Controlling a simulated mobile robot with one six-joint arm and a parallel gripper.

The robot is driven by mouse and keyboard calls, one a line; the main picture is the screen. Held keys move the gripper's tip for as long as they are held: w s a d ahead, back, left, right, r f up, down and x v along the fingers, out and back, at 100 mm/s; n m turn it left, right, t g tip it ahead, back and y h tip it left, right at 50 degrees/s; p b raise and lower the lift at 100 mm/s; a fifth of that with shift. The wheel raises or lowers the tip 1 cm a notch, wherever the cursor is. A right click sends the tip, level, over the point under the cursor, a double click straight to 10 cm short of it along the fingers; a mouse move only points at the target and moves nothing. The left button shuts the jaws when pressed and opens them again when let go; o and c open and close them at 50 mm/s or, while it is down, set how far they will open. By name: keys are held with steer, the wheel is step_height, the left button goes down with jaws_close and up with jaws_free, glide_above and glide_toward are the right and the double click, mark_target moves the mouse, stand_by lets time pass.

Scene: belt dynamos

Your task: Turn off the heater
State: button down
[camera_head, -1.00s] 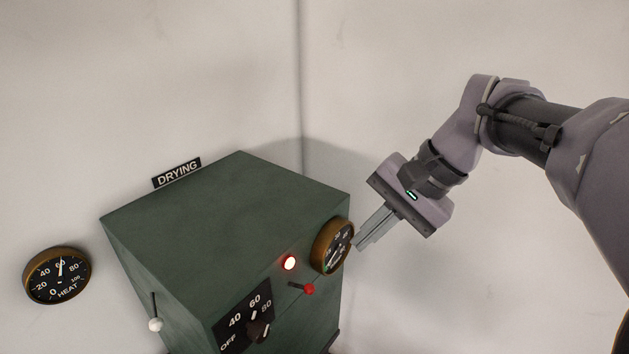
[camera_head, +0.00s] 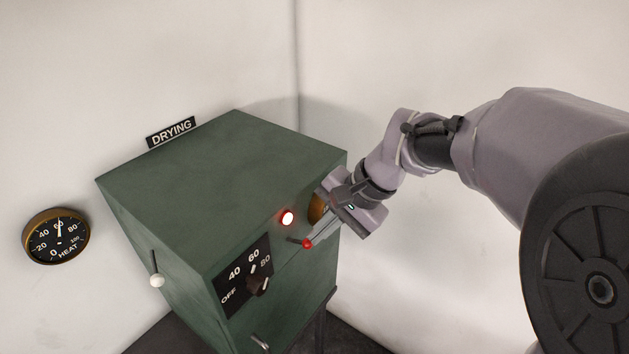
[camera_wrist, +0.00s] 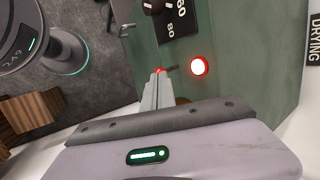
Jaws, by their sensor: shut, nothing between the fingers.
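The heater is a green metal cabinet (camera_head: 215,170) in the corner, under a DRYING sign (camera_head: 171,131). Its front has a dark dial plate with a rotary knob (camera_head: 257,285) marked OFF, 40, 60, 80; the pointer looks turned between 60 and 80. A red lamp (camera_head: 287,217) glows above a small lever with a red tip (camera_head: 307,244). My gripper (camera_head: 312,240) is shut and empty, its fingertips at the red tip. In the wrist view the fingertips (camera_wrist: 158,76) overlap the red tip, the lit lamp (camera_wrist: 199,67) to their right; contact is unclear.
A brass gauge (camera_head: 317,208) on the cabinet front is partly hidden by my gripper. A HEAT gauge (camera_head: 56,236) on the left wall reads about 60. A white-knobbed lever (camera_head: 156,281) sticks out from the cabinet's left side. A wooden box (camera_wrist: 30,115) stands on the floor.

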steer(key=shift+a+f, duration=0.15)
steer(key=shift+f, duration=0.15)
